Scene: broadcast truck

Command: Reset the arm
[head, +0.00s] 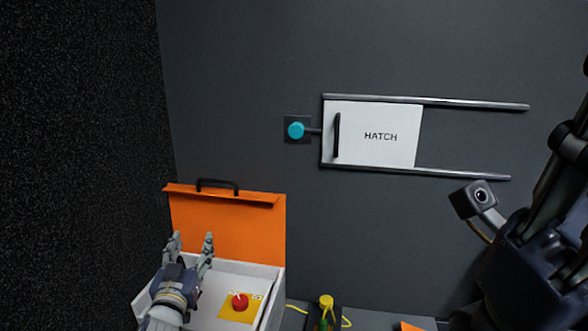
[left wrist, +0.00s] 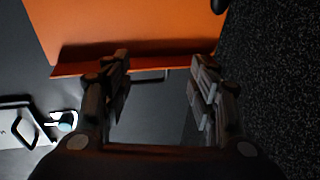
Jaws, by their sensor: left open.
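My left gripper (head: 194,240) is open and empty, fingers pointing up, at the left part of a white box (head: 275,296) in the head view. The box's orange lid (head: 232,225) stands raised behind it, with a black handle (head: 217,184) on top. In the left wrist view my left gripper (left wrist: 163,76) has its fingers apart in front of the orange lid (left wrist: 120,22), with nothing between them. My right arm shows at the right edge of the head view; its gripper (head: 565,150) is partly cut off, and its opening is unclear.
A red button (head: 240,300) on a yellow plate sits in the box. A white sliding hatch (head: 385,150) with rails and a teal knob (head: 295,130) is on the grey wall. A yellow-topped item (head: 326,301) stands right of the box.

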